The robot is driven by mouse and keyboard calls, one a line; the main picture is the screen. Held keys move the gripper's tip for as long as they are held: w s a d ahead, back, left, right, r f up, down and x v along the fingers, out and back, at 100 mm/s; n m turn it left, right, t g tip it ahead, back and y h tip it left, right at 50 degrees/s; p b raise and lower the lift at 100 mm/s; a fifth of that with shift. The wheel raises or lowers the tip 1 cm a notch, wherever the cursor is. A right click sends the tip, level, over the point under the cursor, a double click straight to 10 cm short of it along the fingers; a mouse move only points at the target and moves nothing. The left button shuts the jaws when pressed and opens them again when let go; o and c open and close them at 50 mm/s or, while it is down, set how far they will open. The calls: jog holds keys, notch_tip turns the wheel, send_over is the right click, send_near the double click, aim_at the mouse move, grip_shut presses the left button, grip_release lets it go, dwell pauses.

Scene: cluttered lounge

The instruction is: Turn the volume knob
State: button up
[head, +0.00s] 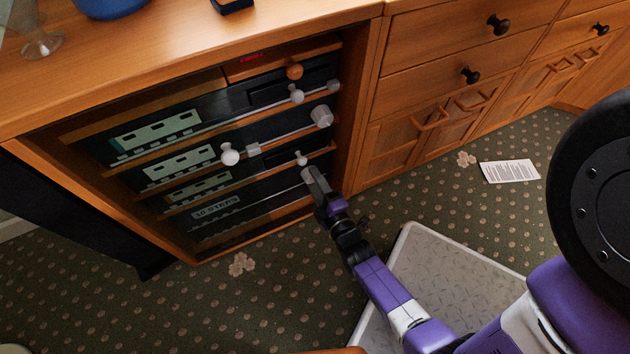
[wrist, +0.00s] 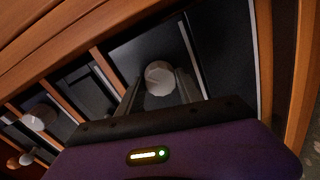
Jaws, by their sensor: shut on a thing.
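My gripper (head: 315,182) reaches low into the right side of the open-fronted stereo cabinet. It is shut on a pale round knob (head: 307,174) at the right end of the lowest dark unit. In the wrist view, the two fingers of my gripper (wrist: 158,92) stand on either side of this knob (wrist: 160,77), and its flat round face shows between them. The unit has a label (head: 216,213) reading "10 STEPS". No frame clearly names the knob as the volume knob, and its turn angle cannot be told.
Other knobs stick out above: a large pale one (head: 321,116), a small white one (head: 301,158), a white one (head: 230,153) and an orange one (head: 295,71). Wooden drawers with black pulls (head: 470,75) stand at right. A paper sheet (head: 509,171) lies on the carpet.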

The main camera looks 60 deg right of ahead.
jog(key=shift+f, duration=0.1)
jog(key=o, duration=1.4)
jog(key=shift+s, duration=0.1)
jog(key=p+v, duration=0.2)
jog(key=v, duration=0.5)
jog(key=shift+s+a, duration=0.25)
